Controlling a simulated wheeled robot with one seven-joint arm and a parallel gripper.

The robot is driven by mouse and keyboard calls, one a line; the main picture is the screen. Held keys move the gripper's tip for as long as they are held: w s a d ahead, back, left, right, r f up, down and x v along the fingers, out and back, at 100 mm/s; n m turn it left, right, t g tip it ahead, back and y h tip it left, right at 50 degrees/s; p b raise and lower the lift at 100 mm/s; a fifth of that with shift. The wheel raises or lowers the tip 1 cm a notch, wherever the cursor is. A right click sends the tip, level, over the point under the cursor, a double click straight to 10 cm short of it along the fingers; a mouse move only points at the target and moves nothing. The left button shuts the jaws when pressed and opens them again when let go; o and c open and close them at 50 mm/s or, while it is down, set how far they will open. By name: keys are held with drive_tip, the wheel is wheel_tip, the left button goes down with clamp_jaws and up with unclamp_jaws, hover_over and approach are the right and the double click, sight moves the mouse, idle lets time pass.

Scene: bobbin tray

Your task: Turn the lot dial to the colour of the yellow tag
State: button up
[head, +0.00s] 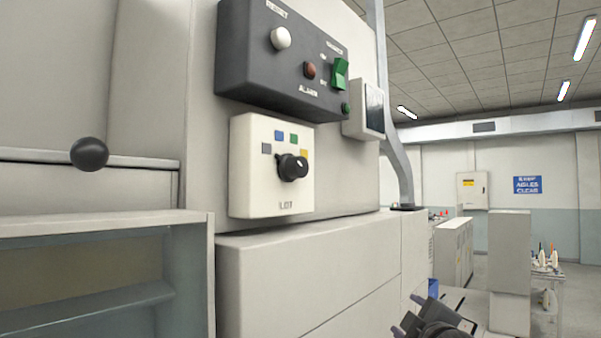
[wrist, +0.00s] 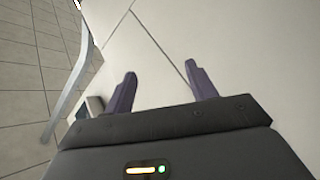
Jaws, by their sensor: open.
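The lot dial (head: 293,168) is a black knob on a white panel (head: 248,188) marked LOT, in the head view. Grey (head: 266,148), blue (head: 279,135), green (head: 294,139) and yellow (head: 304,153) tags arc above it from left to right. A small pale mark shows on the knob's upper right, on the side of the yellow tag; its exact heading is hard to tell. My gripper (head: 408,314) is low at the bottom right, well below and apart from the dial. In the wrist view its two fingers (wrist: 160,72) are spread, with nothing between them.
Above the dial panel a dark box (head: 240,70) carries a white button (head: 280,38), a red alarm lamp (head: 310,70) and a green switch (head: 340,73). A ball-ended lever (head: 89,154) is at the left. A pale ledge (head: 330,235) juts out below the dial.

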sight(303, 167)
drive_tip(key=s+a+r+n+t+y+p, duration=0.1)
drive_tip(key=s+a+r+n+y, duration=0.15)
drive_tip(key=r+n+y, duration=0.5)
drive_tip(key=s+a+r+n+t+y, duration=0.1)
drive_tip(key=s+r+n+y, duration=0.15)
drive_tip(key=r+n, duration=0.85)
drive_tip(key=s+a+r+n+g+y+p, duration=0.1)
drive_tip(key=s+a+r+n+g+y, duration=0.2)
drive_tip(key=s+r+n+g, duration=0.5)
drive_tip(key=s+r+n, duration=0.2)
drive_tip(key=s+n, duration=0.1)
drive_tip(key=n, duration=0.1)
drive_tip(key=shift+s+a, duration=0.15)
drive_tip(key=shift+a, duration=0.15)
drive_tip(key=shift+a+r, duration=0.1)
drive_tip(key=shift+r, duration=0.05)
drive_tip(key=p+x, duration=0.5)
drive_tip(key=x, duration=1.2)
drive_tip(key=shift+a, duration=0.15)
